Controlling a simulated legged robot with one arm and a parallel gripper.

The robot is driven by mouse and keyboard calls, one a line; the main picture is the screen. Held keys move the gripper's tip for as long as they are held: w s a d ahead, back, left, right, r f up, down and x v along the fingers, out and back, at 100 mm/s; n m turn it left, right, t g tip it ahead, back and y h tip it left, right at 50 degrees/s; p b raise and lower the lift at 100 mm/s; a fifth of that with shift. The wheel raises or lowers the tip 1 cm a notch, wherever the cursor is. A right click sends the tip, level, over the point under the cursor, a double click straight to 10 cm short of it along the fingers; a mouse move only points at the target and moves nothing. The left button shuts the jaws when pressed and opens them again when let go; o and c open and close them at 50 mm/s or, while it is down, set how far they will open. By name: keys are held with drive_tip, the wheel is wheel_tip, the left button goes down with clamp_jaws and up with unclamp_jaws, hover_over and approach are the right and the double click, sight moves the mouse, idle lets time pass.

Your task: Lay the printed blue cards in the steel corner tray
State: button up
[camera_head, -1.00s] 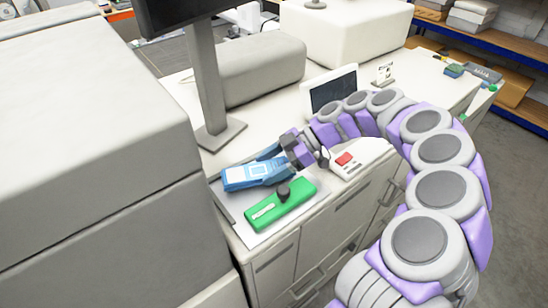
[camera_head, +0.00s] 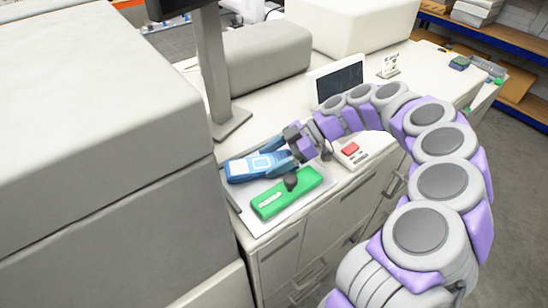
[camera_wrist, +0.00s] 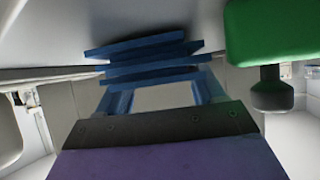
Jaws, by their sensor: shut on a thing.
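Blue cards (camera_head: 246,169) with a pale printed panel lie at the left end of the counter, in the grip of my gripper (camera_head: 284,154). In the wrist view the cards (camera_wrist: 150,58) are a stack of several sheets, unevenly fanned, at the tips of the blue fingers. My gripper is shut on them. A grey plate that looks like the steel corner tray (camera_head: 268,222) shows around the green tool and beside the cards. Its far part is hidden by the cards. I cannot tell whether the cards touch it.
A green tool (camera_head: 300,194) with a black knob sits just in front of the cards; it also shows in the wrist view (camera_wrist: 275,35). A monitor stand (camera_head: 228,122) rises behind. A small device with a red button (camera_head: 349,150) is to the right. A big grey machine (camera_head: 100,130) fills the left.

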sight(275, 159)
drive_tip(key=shift+d+f+b, duration=0.35)
drive_tip(key=shift+f, duration=0.1)
drive_tip(key=shift+s+f+b, duration=0.15)
drive_tip(key=shift+f+b, duration=0.15)
drive_tip(key=shift+f, duration=0.05)
drive_tip(key=c, duration=0.4)
drive_tip(key=o, duration=1.7)
drive_tip(key=shift+o, duration=0.4)
drive_tip(key=shift+r+p, duration=0.5)
drive_tip(key=shift+p, duration=0.2)
drive_tip(key=r, duration=0.3)
drive_tip(key=r+p, duration=0.1)
drive_tip(key=r, duration=0.4)
drive_tip(key=shift+w+a+r+p, duration=0.1)
drive_tip(key=shift+w+r+p, duration=0.2)
drive_tip(key=shift+p, duration=0.1)
wheel_tip(275, 159, up, 22)
drive_tip(key=s+h+p, duration=0.1)
drive_tip(key=p, duration=2.1)
drive_tip(key=shift+d, duration=0.35)
